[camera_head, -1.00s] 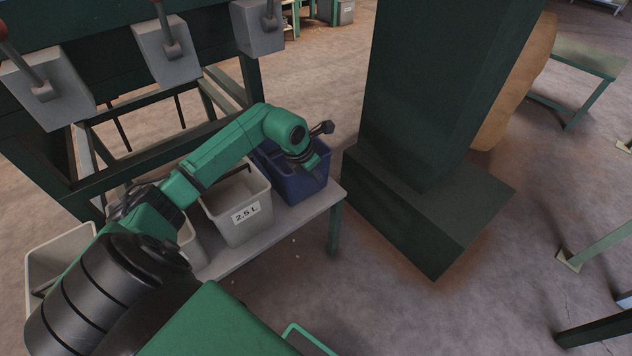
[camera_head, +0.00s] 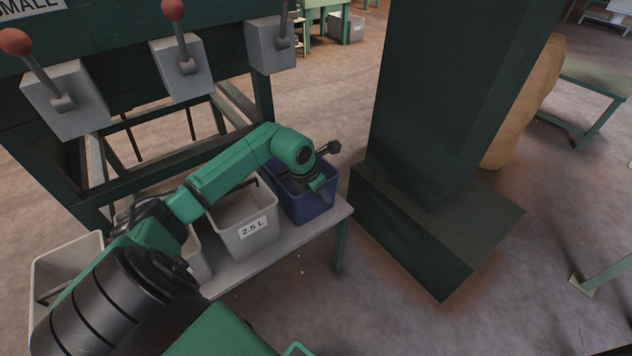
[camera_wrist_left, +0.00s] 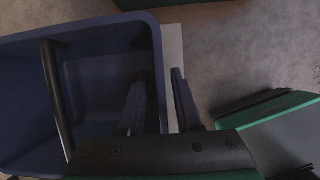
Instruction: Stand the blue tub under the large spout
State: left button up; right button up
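The blue tub (camera_head: 308,209) stands upright at the right end of a low grey bench, beside a grey tub (camera_head: 250,241) labelled 2.5 L. It fills the left of the left wrist view (camera_wrist_left: 90,85), with a dark bar across its opening. My left gripper (camera_head: 321,187) is at the tub's right wall. In the left wrist view my left gripper (camera_wrist_left: 160,100) has one finger inside the tub and one outside, with the wall between and a gap beside the outer finger. Three grey lever boxes (camera_head: 186,68) sit above; spout outlets are not clear. My right gripper is out of view.
The bench (camera_head: 268,262) also holds a paler tub, partly hidden by my arm; another pale tub (camera_head: 62,256) is at the far left. A thick dark green pillar (camera_head: 430,110) on a square base (camera_head: 440,230) stands close right of the bench. Open floor lies in front.

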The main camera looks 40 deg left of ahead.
pick_arm(q)
jog(key=p+v, duration=0.1)
jog(key=v, duration=0.5)
jog(key=shift+s+r, duration=0.1)
jog(key=shift+r, duration=0.25)
jog(key=v, duration=0.2)
jog(key=shift+s+r+p, duration=0.2)
jog(key=shift+r+p, duration=0.15)
jog(key=shift+s+r, duration=0.15)
jog(key=shift+r, duration=0.35)
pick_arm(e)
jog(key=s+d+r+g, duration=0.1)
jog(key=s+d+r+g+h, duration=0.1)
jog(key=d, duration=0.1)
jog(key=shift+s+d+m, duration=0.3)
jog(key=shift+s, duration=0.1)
